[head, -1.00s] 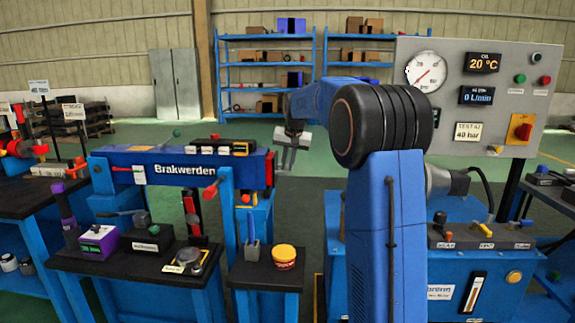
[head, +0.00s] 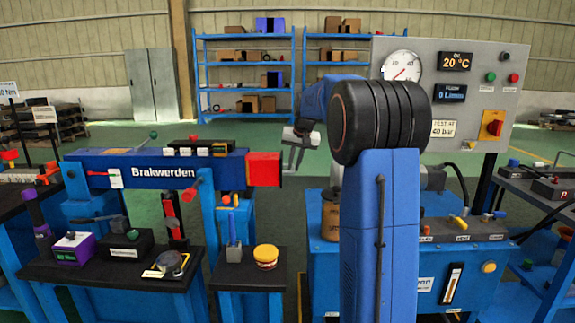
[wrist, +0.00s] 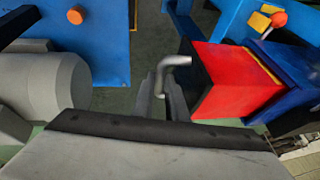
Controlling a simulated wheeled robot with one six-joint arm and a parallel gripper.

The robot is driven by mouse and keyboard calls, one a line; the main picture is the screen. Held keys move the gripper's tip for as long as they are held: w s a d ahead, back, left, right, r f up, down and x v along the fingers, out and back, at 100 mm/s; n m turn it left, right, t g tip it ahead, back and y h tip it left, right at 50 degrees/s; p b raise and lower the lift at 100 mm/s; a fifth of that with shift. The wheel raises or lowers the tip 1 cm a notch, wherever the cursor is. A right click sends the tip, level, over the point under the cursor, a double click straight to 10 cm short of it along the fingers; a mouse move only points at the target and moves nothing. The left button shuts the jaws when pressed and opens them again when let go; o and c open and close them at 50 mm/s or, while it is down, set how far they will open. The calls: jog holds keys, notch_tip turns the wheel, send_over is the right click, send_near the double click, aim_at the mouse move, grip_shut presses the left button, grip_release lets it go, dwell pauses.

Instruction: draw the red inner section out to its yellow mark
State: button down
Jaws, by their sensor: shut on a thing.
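The red inner section (head: 264,169) sticks out of the right end of the blue boom (head: 165,172) marked "Brakwerden". In the wrist view the red section (wrist: 235,80) has a dark end plate (wrist: 190,75) with a bent grey handle (wrist: 174,62). A thin yellow mark (wrist: 262,64) shows across the red section close to the blue mouth of the boom (wrist: 298,62). My gripper (wrist: 163,95) is shut on the handle, in front of the end plate.
An orange-knobbed part (wrist: 278,19) sits beside the boom mouth. A bench (head: 110,275) with small tools and a side table with a yellow-lidded jar (head: 265,256) stand below the boom. A grey gauge panel (head: 450,90) and blue pump unit (head: 450,260) stand right of my arm.

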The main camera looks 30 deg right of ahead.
jog(key=c, duration=1.8)
grip_release()
jog(key=shift+d, duration=0.1)
jog(key=shift+o, duration=0.2)
jog(key=v, duration=1.7)
jog(key=shift+r, duration=0.2)
